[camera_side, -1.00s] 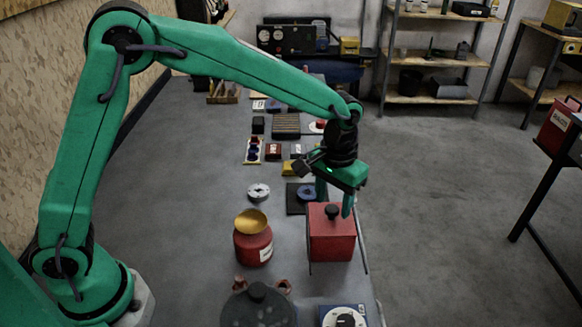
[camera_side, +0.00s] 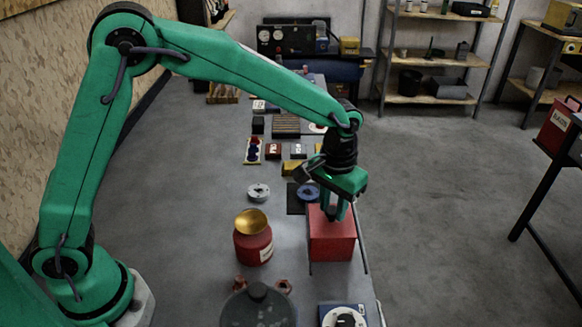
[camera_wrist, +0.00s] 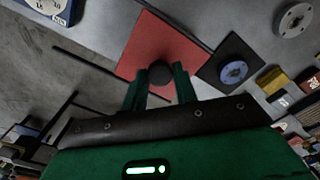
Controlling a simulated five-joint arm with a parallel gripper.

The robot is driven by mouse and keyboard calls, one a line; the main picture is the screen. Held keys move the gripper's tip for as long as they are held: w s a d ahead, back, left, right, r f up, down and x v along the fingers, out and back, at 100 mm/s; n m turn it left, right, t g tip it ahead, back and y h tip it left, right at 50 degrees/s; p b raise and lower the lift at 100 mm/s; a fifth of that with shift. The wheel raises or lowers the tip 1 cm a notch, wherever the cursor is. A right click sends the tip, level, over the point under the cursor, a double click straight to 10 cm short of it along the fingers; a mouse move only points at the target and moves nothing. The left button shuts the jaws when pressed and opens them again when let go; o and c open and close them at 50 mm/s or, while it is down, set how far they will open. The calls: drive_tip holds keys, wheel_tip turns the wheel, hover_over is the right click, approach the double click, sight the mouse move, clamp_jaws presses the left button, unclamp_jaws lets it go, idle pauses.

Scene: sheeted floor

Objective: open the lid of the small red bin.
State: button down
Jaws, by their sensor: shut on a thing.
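The small red bin (camera_side: 331,243) is a square red box near the right edge of the long grey surface. Its flat red lid (camera_wrist: 150,42) lies on top, and a round dark knob (camera_wrist: 160,73) stands at the lid's middle. My gripper (camera_side: 334,216) points down over the lid. In the wrist view my gripper (camera_wrist: 161,85) has its two green fingers on either side of the knob, shut on it. In the side view the fingers and hand hide the knob and part of the lid. The lid appears to lie flat on the bin.
A red pot with a gold bowl-like top (camera_side: 252,234) stands left of the bin. A dark round vessel (camera_side: 257,306) and a dial box (camera_side: 343,315) are in front. A dark plate with a blue ring (camera_side: 297,197) lies just behind. A thin rail runs beside the bin.

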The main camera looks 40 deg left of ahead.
drive_tip(key=s+d, duration=0.6)
drive_tip(key=shift+r, duration=0.1)
drive_tip(key=c, duration=1.1)
unclamp_jaws()
wheel_tip(320, 180, up, 8)
